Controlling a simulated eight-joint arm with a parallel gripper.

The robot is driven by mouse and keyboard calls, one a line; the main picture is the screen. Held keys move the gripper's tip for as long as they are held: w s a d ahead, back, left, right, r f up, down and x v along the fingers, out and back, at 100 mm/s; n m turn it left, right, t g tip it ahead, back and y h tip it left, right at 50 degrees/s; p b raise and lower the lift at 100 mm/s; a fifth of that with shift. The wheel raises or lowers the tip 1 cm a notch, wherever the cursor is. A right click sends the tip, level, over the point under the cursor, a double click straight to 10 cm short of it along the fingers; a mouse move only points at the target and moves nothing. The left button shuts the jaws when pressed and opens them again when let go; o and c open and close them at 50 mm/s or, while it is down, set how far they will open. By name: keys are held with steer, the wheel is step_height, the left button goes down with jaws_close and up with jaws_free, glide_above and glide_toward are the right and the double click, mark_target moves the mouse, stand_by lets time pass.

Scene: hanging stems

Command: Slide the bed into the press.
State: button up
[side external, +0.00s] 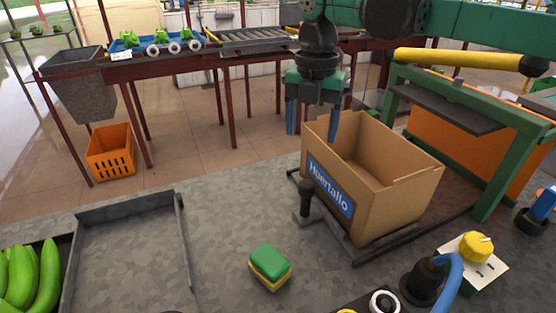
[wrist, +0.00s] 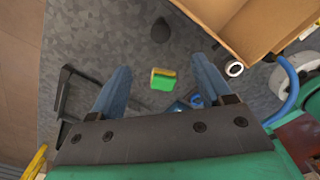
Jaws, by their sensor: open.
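The bed (side external: 330,232) is a low dark plate under an open cardboard box (side external: 402,195) labelled "Huertallo". A black knob handle (side external: 306,195) stands upright at its near left corner; a dark round knob (wrist: 160,30) also shows in the wrist view. The press (side external: 510,118) is a green frame with a dark horizontal plate and a yellow lever, right of and behind the box. My gripper (side external: 313,122) is open and empty, pointing down. In the side view its blue fingers appear above and behind the knob, one overlapping the box's left rim. Contact with the box cannot be told.
A green and yellow sponge (side external: 269,266) lies on the grey table in front. An empty grey tray (side external: 130,255) and green bananas (side external: 30,275) are at left. A yellow knob (side external: 477,246) and blue hose (side external: 452,280) are at front right. The table between tray and bed is mostly clear.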

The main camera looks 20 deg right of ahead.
mark_target(307, 182)
step_height(307, 182, down, 11)
stand_by(0.5)
steer(key=shift+c, duration=0.3)
jaws_close()
stand_by(1.1)
